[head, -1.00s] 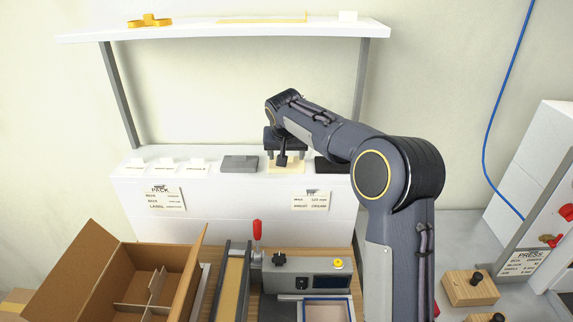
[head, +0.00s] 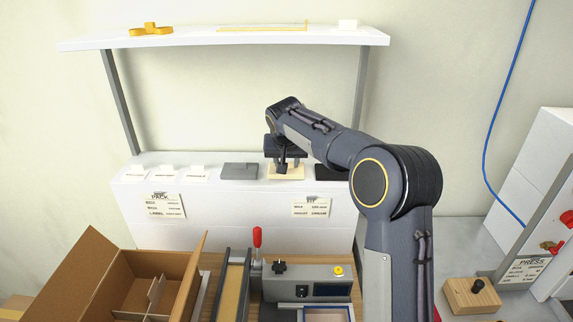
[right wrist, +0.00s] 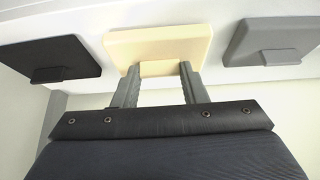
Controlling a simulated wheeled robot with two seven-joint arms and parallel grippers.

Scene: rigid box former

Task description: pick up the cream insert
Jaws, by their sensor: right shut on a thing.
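The cream insert (head: 287,175) lies on the white ledge between a grey insert (head: 240,170) and a black insert (head: 330,172). In the right wrist view the cream insert (right wrist: 160,44) is a flat square plate with a small tab. My right gripper (head: 285,162) is over it, its fingers (right wrist: 160,75) on both sides of the tab and shut on it. Whether the plate is lifted off the ledge I cannot tell. My left gripper is not in view.
Small white cards (head: 166,172) stand left on the ledge. A high shelf (head: 230,36) crosses above. Below are an open divided carton (head: 85,272), a grey machine with a screen (head: 305,270), and a red-handled lever (head: 257,237). A wooden block (head: 470,297) is at right.

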